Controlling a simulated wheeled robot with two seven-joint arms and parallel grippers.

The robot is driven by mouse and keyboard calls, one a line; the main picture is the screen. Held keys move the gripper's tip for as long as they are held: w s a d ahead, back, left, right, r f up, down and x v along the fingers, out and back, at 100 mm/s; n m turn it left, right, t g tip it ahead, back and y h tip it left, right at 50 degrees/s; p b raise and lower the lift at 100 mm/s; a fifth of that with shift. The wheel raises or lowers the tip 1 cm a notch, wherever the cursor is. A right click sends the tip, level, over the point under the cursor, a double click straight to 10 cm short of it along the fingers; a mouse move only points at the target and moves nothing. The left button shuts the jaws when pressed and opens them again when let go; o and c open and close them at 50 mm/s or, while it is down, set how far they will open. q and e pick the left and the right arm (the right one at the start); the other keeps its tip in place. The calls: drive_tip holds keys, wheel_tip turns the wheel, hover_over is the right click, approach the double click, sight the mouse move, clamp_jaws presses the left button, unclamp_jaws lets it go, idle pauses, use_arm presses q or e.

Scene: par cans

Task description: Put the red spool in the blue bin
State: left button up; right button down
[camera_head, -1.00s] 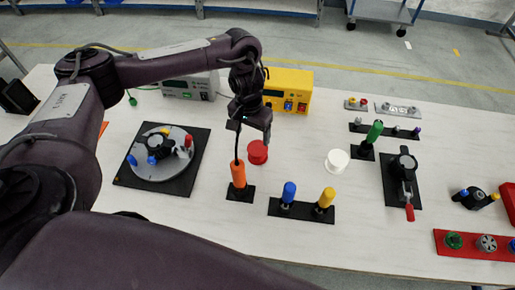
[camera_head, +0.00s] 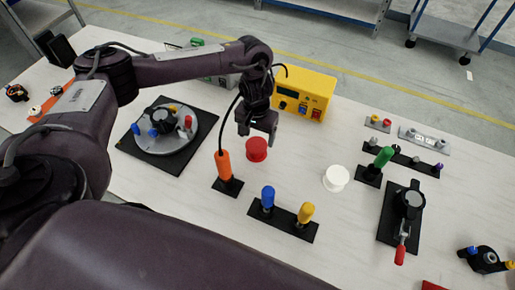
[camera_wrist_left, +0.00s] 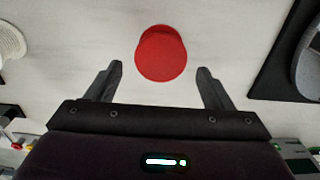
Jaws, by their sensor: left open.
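The red spool (camera_head: 257,149) stands on the white table near its middle. It also shows in the left wrist view (camera_wrist_left: 161,54), just beyond and between the fingertips. My left gripper (camera_head: 258,128) hangs above the table, just behind the spool in the head view. Its two fingers are apart in the left wrist view (camera_wrist_left: 160,70), with nothing between them. I cannot see a blue bin in these frames. My right gripper is not in view.
A white spool (camera_head: 336,178) stands to the right. An orange-handled tool (camera_head: 225,165) stands close by at left. Behind is a yellow power box (camera_head: 312,92). A black rack (camera_head: 284,221) with blue and yellow handles is in front. A turntable (camera_head: 165,130) is at left.

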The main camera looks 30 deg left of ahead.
sight(256, 144)
use_arm(q)
wheel_tip(256, 144, down, 6)
drive_tip(key=shift+w+r+p, duration=0.1)
drive_tip(key=shift+r+p, duration=0.1)
drive_tip(key=shift+p, duration=0.45)
drive_tip(key=shift+a+f, duration=0.1)
drive_tip(key=shift+f, duration=0.2)
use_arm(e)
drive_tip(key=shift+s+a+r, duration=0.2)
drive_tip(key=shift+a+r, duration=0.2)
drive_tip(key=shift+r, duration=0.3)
use_arm(q)
drive_tip(key=shift+c, duration=0.4)
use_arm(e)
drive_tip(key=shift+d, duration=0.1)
use_arm(q)
drive_tip(key=c, duration=0.9)
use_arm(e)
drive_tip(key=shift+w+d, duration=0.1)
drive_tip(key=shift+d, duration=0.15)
use_arm(q)
drive_tip(key=shift+r, duration=0.15)
